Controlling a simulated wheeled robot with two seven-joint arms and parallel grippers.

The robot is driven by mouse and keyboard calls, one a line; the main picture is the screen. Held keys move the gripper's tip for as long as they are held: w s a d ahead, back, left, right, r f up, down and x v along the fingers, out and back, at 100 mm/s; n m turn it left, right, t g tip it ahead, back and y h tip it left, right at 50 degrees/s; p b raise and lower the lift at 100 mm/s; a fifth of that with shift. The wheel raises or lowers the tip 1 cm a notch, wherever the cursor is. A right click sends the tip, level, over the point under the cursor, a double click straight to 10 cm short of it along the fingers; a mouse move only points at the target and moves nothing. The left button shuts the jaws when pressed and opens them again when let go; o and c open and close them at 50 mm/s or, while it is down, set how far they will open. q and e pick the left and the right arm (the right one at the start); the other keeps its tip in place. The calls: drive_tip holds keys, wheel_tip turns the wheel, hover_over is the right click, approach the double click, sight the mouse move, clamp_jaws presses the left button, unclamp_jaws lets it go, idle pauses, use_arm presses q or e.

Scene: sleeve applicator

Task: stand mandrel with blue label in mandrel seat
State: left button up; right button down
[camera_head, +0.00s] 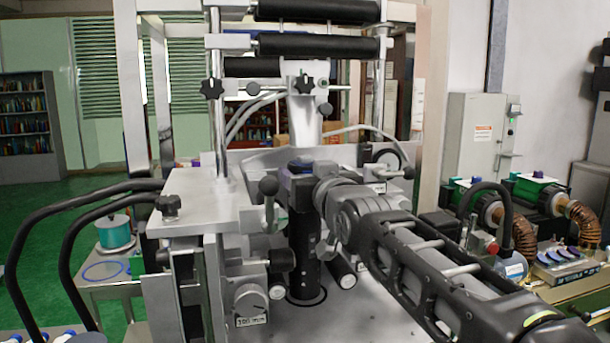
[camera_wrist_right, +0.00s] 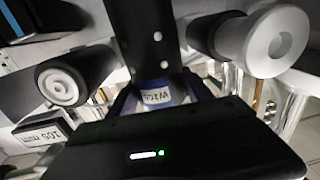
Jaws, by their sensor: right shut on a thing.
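The mandrel is a dark upright cylinder (camera_head: 303,250) in the middle of the machine in the head view. Its lower end is at the dark round seat (camera_head: 306,298) on the metal plate; I cannot tell whether it bears on the seat. My right gripper (camera_head: 300,185) is shut on its upper part, reaching in from the right. In the right wrist view the mandrel's dark shaft (camera_wrist_right: 146,30) runs away from the gripper (camera_wrist_right: 157,100). A blue band with a white label (camera_wrist_right: 156,95) shows between the fingers. My left gripper is not in view.
Pale-ended rollers (camera_wrist_right: 264,42) flank the mandrel closely. A metal block with knobs (camera_head: 248,298) stands to its left, and black rollers (camera_head: 318,47) hang above on a frame. Green-topped units with brown hoses (camera_head: 540,192) stand at the right. The plate's front is bare.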

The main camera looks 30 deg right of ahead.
drive_tip(key=c, duration=0.6)
unclamp_jaws()
drive_tip(key=shift+o, duration=1.2)
drive_tip(key=shift+f, duration=0.15)
drive_tip(key=shift+s, duration=0.1)
drive_tip(key=b+v, duration=0.3)
drive_tip(key=v, duration=0.4)
drive_tip(key=shift+s, duration=0.35)
